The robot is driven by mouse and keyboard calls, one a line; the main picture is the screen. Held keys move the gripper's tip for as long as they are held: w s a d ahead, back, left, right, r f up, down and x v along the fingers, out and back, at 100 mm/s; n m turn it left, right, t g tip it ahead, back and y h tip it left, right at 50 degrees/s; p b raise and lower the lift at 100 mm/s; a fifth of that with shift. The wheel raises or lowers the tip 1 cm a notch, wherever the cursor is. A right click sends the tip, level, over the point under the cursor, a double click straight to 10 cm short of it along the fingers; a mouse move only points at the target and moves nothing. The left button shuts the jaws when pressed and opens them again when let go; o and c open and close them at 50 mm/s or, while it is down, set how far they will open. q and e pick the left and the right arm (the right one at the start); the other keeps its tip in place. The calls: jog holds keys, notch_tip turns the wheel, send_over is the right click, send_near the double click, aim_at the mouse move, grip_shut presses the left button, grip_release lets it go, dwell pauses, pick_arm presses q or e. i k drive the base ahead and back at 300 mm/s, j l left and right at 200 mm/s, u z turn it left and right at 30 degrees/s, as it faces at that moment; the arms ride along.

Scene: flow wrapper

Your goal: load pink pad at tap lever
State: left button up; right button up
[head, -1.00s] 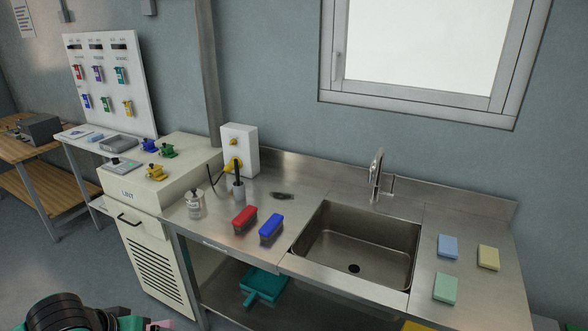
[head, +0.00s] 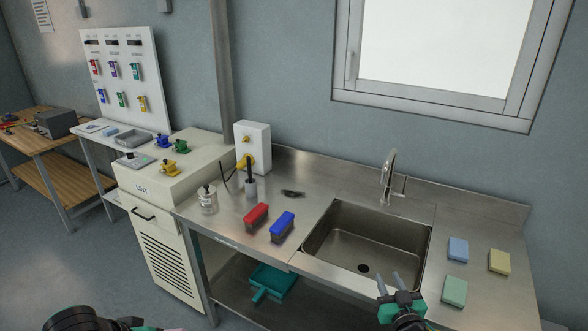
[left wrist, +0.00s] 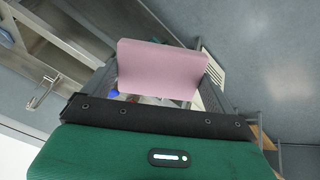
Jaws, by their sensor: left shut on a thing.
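The pink pad (left wrist: 162,70) is held between the fingers of my left gripper (left wrist: 160,88) in the left wrist view. In the head view only part of my left arm shows at the bottom left edge, with a sliver of pink beside it. The tap (head: 388,172) stands behind the sink, with its thin upright lever (head: 404,187) on its right side. My left gripper is well away from it, low and to the left. My right gripper (head: 389,283) is open and empty in front of the sink's near edge.
The steel counter holds the sink (head: 350,258), a red brush (head: 256,215), a blue brush (head: 282,225) and a bottle (head: 208,199). Blue (head: 458,250), yellow (head: 499,262) and green (head: 454,291) sponges lie right of the sink. A teal dustpan (head: 272,281) is on the lower shelf.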

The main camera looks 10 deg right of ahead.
aim_at(402, 196)
jog(key=i+l, duration=1.2)
jog(key=l, duration=0.15)
